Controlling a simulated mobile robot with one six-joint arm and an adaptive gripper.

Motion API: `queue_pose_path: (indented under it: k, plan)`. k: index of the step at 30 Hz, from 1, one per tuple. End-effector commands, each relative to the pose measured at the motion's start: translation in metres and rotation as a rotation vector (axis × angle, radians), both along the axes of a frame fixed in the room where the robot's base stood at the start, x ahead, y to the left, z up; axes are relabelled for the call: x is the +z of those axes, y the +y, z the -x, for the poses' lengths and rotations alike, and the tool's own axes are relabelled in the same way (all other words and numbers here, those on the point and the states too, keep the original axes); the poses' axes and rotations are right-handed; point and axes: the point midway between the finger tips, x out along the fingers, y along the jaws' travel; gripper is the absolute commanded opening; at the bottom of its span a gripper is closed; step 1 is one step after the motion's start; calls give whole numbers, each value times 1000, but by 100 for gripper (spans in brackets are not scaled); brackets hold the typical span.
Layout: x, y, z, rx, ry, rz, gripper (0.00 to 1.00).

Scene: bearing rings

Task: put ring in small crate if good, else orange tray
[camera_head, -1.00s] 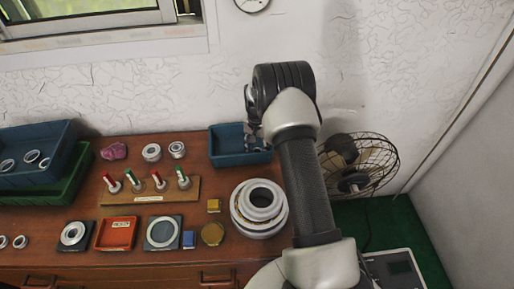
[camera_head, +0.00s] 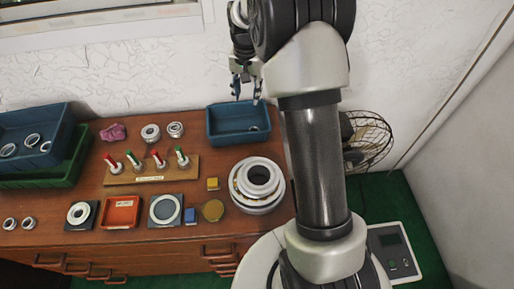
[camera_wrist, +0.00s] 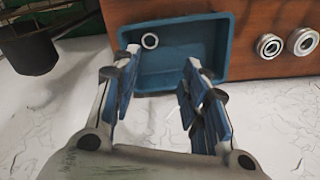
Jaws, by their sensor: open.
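The small blue crate (camera_head: 232,138) stands at the back right of the wooden cabinet top. A small pale ring (camera_wrist: 150,41) lies inside it, near one corner in the wrist view, where the crate (camera_wrist: 195,50) is otherwise bare. The ring also shows faintly in the head view (camera_head: 253,129). My gripper (camera_head: 247,99) is above the crate, fingers pointing down. In the wrist view my gripper (camera_wrist: 160,62) is open, with nothing between its fingers, apart from the ring. The orange tray (camera_head: 121,211) sits at the front of the top and looks empty.
Large stacked rings (camera_head: 258,184) stand in front of the crate. Red and green handled gauges stand on a wooden board (camera_head: 150,180). Two loose rings (camera_head: 151,133) lie behind it. A blue bin (camera_head: 35,135) with rings rests over a green bin at left. A fan (camera_head: 367,143) stands at right.

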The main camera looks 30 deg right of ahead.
Motion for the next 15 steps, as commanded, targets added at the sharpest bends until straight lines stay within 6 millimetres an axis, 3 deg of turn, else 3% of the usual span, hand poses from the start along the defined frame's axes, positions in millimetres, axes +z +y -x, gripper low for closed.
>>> queue_pose_path:
  k: [1, 6, 10, 15]
  plan:
    - [29, 13, 12, 41, -25, 8, 41]
    - [96, 48, 65, 178, -84, 32, 41]
    - [133, 73, 113, 281, -132, 53, 41]
    - [161, 101, 183, 418, -193, 82, 41]
